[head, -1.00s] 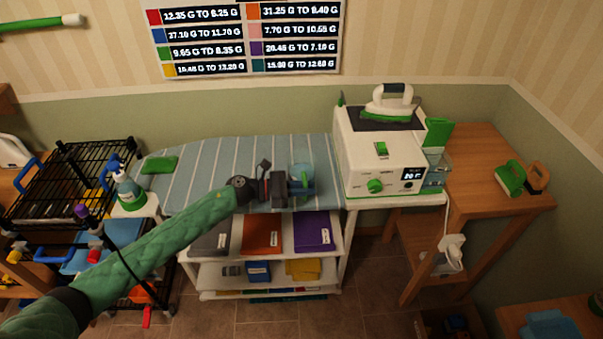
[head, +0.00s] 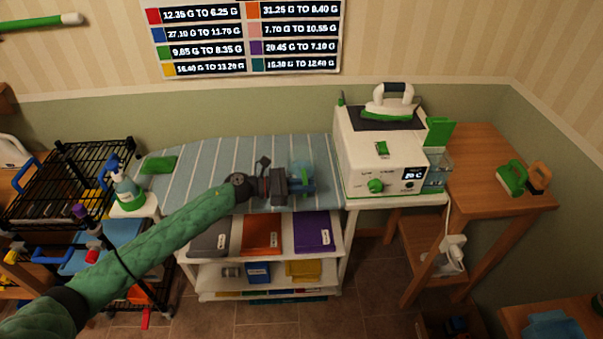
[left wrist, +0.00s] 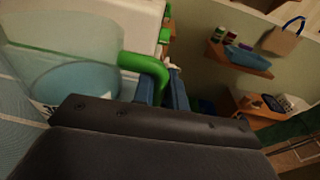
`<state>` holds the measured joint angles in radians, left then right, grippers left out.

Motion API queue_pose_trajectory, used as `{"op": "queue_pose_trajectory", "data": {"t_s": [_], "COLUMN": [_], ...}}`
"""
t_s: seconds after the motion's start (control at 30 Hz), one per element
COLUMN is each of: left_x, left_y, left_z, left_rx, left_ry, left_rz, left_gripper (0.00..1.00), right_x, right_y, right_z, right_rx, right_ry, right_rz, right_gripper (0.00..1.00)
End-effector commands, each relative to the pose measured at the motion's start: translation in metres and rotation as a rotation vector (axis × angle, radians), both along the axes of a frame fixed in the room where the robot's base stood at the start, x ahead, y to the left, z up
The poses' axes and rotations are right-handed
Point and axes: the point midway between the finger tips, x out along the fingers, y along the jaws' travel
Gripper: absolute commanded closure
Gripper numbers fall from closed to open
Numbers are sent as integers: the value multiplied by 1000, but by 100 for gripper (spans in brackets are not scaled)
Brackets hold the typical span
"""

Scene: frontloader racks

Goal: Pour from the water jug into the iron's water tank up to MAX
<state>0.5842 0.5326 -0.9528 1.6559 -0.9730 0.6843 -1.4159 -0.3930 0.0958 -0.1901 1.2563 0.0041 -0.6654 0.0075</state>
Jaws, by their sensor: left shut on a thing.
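The translucent blue water jug (head: 303,168) stands over the ironing board's right end, left of the white iron station. My left gripper (head: 306,187) is shut on its green handle, which shows between the blue fingertips (left wrist: 173,92) in the left wrist view. There the clear jug (left wrist: 75,55) looks upright with bluish water low inside. The iron's water tank (head: 436,172) is a clear box on the right side of the station (head: 365,158). A green flap (head: 438,131) stands up above it. The MAX mark is too small to read. My right gripper is out of view.
A wooden table (head: 480,165) at the right holds a green and an orange item. A spray bottle (head: 127,190) stands left. The ironing board (head: 215,165) is mostly clear.

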Motion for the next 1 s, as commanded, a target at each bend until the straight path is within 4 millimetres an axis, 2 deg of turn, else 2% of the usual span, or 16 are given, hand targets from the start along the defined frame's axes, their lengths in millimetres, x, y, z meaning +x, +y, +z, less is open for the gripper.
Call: {"op": "queue_pose_trajectory", "data": {"t_s": [0.13, 1.0], "left_x": [0, 0], "left_y": [0, 0], "left_z": [1, 33], "left_rx": [-1, -1], "left_ry": [-1, -2], "left_rz": [0, 0], "left_gripper": [100, 100], "right_x": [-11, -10], "right_y": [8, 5], "right_z": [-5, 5], "right_rx": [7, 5], "right_ry": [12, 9], "right_rz": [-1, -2], "right_gripper": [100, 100]}}
